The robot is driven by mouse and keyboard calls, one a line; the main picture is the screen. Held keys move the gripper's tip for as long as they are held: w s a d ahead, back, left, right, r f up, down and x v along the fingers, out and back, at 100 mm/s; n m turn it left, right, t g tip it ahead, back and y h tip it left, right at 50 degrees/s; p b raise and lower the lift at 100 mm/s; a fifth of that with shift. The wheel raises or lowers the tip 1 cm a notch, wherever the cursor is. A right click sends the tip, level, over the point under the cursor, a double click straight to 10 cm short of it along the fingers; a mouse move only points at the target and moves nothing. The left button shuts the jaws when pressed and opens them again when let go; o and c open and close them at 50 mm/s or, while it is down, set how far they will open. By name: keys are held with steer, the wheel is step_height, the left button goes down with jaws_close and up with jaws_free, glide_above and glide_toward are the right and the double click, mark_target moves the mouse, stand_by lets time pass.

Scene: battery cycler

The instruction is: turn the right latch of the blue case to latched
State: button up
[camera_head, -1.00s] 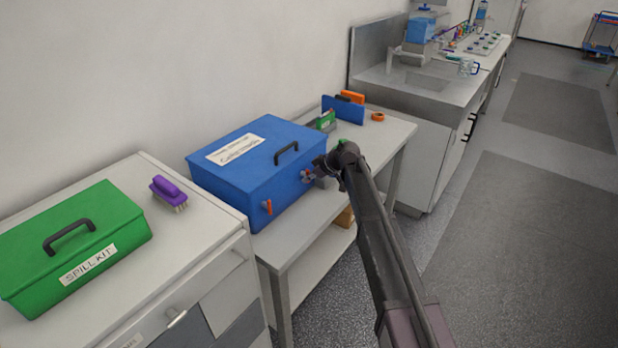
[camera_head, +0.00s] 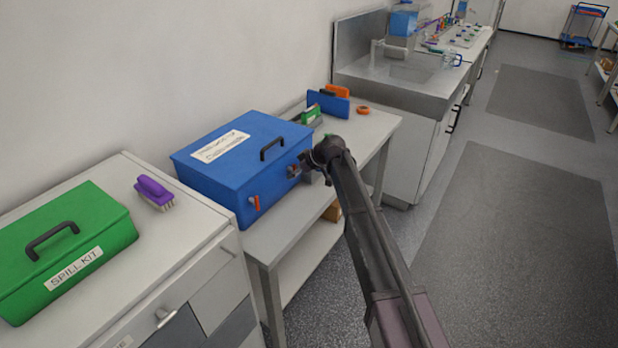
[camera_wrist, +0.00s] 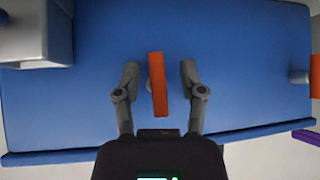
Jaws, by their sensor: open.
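The blue case (camera_head: 225,178) sits shut on a bench, with a black handle on its lid. Its right latch has an orange lever (camera_wrist: 158,84), which stands nearly upright in the wrist view, slightly tilted, on the blue front face. My gripper (camera_wrist: 160,78) is open, with one finger on each side of this lever and a visible gap to both. In the head view my gripper (camera_head: 300,168) is at the right part of the case front and largely hides that latch. The left latch (camera_head: 254,203) shows its orange lever upright; it also shows at the wrist view's right edge (camera_wrist: 314,76).
A grey block (camera_wrist: 30,32) stands close by in the wrist view's upper left. A green spill kit (camera_head: 68,245) and a purple brush (camera_head: 154,192) are on the left cabinet. A blue holder (camera_head: 328,104) and orange tape roll (camera_head: 363,110) lie behind the case.

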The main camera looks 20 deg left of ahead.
steer(key=shift+t, duration=0.4)
